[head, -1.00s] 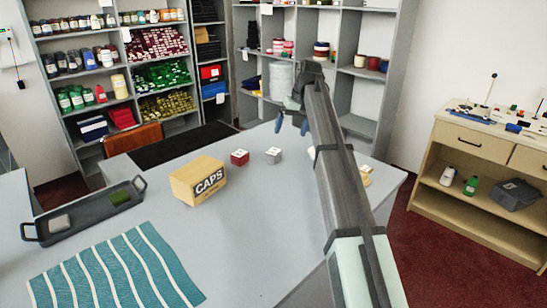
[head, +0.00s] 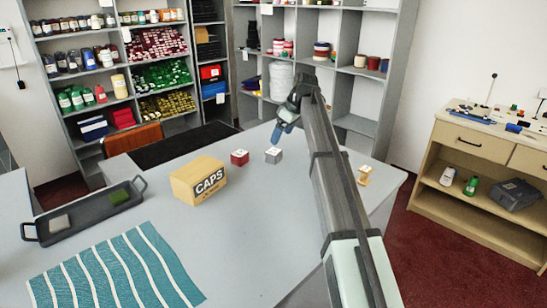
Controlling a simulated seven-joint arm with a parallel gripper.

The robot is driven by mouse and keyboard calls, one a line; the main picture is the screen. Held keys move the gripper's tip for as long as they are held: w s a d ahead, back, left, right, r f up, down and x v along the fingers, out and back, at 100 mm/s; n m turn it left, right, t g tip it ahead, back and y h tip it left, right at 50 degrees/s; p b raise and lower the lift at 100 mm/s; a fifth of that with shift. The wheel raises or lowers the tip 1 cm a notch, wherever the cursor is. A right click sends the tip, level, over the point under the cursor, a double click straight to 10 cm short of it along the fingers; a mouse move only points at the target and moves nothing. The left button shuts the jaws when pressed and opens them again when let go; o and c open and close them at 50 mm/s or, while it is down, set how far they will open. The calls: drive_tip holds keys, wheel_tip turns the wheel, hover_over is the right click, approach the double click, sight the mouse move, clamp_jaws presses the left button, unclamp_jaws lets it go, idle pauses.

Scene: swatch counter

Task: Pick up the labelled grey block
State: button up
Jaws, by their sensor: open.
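The grey block (head: 273,155) with a white label on its top sits on the grey counter (head: 240,245), near its far side. A red block (head: 240,157) with a similar white label sits a little to its left. My gripper (head: 283,130) is above and slightly right of the grey block, apart from it. Its blue fingertips point down and it holds nothing that I can see. The arm hides part of the counter to the right of the block.
A CAPS box (head: 198,181) stands left of the blocks. A dark tray (head: 85,216) with a grey and a green item is at far left. A striped teal cloth (head: 115,270) lies in front. A small wooden item (head: 364,175) is right of my arm. The counter's middle is clear.

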sight(274, 151)
drive_tip(key=x, duration=1)
drive_tip(key=shift+w+f, duration=0.2)
drive_tip(key=c, duration=1.1)
